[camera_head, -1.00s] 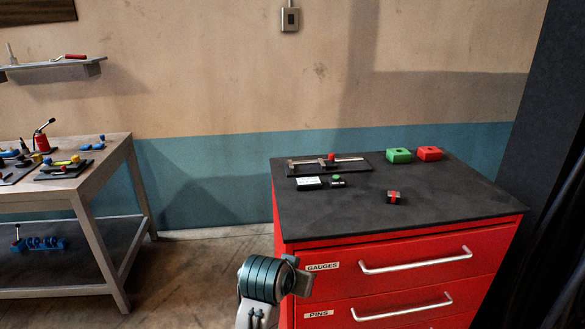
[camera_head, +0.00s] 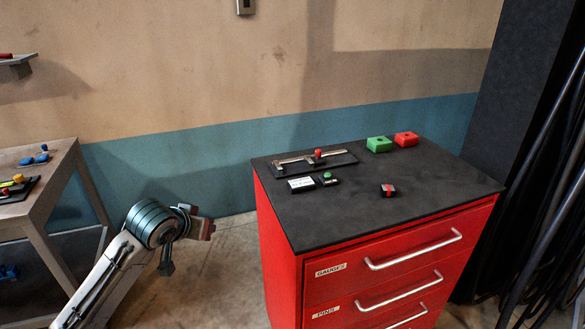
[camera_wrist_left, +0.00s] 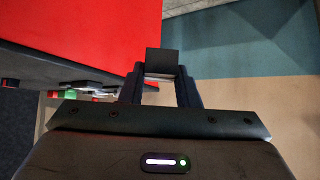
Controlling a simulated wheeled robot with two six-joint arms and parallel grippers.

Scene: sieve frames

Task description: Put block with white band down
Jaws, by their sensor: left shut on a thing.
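The block with the white band (camera_wrist_left: 162,60) is dark and sits between the fingertips in the left wrist view. Its pale band shows near the fingers. My left gripper (camera_wrist_left: 161,82) is shut on it. In the head view my left arm reaches in from the lower left, and its wrist end is left of the red cabinet (camera_head: 281,232), apart from its dark top. The held block cannot be made out clearly there. My right gripper is in neither view.
On the cabinet's dark top (camera_head: 345,215) lie a dark block with a red band (camera_head: 388,190), a white-labelled box (camera_head: 301,184), a green-topped piece (camera_head: 327,179), a caliper on a dark tray (camera_head: 340,160), a green block (camera_head: 378,144) and a red block (camera_head: 406,139). The top's front is clear.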

